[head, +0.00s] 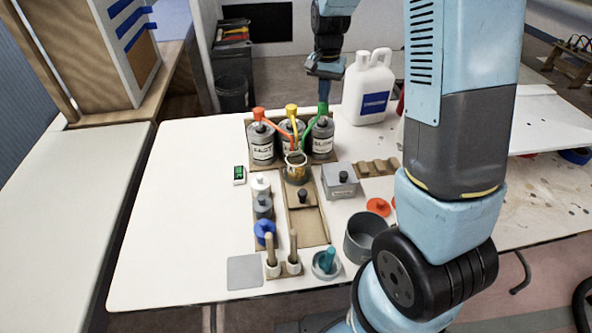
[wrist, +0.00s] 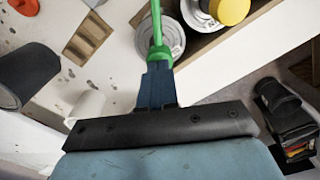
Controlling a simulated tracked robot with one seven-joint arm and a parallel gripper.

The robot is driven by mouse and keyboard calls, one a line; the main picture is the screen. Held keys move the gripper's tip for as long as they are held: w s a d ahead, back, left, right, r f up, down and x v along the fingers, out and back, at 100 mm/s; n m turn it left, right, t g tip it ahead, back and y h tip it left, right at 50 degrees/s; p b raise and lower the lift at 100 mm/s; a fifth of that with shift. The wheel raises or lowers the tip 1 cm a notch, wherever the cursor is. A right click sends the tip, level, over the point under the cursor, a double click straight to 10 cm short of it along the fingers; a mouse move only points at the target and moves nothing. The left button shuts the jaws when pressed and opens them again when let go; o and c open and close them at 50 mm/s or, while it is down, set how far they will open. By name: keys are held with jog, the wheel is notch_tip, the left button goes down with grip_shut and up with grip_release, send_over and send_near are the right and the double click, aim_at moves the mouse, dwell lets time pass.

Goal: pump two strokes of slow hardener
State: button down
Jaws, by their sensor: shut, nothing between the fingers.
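The slow hardener bottle (head: 322,142) is grey, labelled SLOW, and stands at the right of three pump bottles in a wooden rack. Its green pump (head: 321,115) also shows in the wrist view (wrist: 160,50). My gripper (head: 323,96) points down, shut, with its fingertips right at the top of the green pump; whether they touch cannot be told. In the wrist view, its dark fingers (wrist: 158,72) overlap the green pump. A clear cup (head: 295,172) with amber contents stands in front of the bottles, below the pump spouts.
The FAST bottle (head: 262,148) with an orange-red pump stands at the left; a yellow-pumped bottle (head: 291,128) is between. A white jug (head: 368,88) stands behind at right. A small scale display (head: 239,175), grey box (head: 340,182) and lidded jars are nearby. The table's left side is clear.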

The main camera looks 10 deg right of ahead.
jog(key=shift+f, duration=1.6)
jog(key=shift+r, duration=2)
jog(key=shift+r, duration=1.5)
